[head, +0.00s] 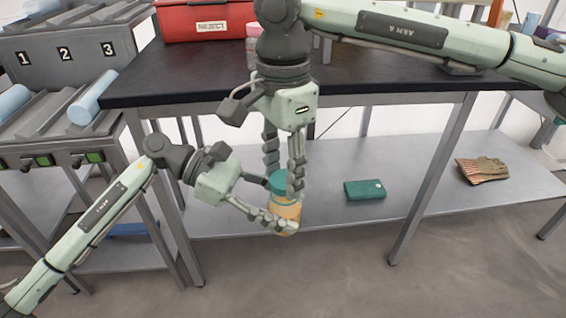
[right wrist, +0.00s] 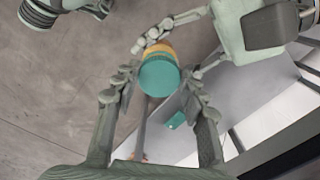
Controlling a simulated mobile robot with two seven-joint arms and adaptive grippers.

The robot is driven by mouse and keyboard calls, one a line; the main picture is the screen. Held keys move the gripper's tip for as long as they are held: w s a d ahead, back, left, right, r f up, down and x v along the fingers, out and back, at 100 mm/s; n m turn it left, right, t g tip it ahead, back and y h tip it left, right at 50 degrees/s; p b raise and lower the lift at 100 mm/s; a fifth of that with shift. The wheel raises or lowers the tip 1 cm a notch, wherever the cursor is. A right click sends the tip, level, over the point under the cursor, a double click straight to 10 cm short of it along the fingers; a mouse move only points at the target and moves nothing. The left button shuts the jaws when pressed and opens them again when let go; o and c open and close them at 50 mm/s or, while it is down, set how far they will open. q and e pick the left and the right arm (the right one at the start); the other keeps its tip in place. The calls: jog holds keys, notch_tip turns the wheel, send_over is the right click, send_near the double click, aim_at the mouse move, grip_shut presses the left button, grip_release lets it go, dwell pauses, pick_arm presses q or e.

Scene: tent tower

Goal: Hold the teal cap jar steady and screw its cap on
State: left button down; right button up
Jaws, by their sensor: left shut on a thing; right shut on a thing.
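The jar (head: 287,213) has an orange body and is held in the air in front of the table. Its teal cap (head: 279,184) sits at its top; I cannot tell how far it is threaded. My left gripper (head: 274,203) comes in from the left and is shut on the jar body. My right gripper (head: 285,182) points down from above and is shut on the cap. In the right wrist view the round cap (right wrist: 159,77) lies between the right fingers, with a bit of orange jar (right wrist: 160,47) showing beyond it and the left fingers (right wrist: 175,25) around that.
The dark-topped table (head: 190,82) stands behind, with a red reject bin (head: 205,22) on it. A numbered rack (head: 65,55) stands at the left.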

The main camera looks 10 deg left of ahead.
jog(key=shift+f, duration=0.6)
dwell(0.6)
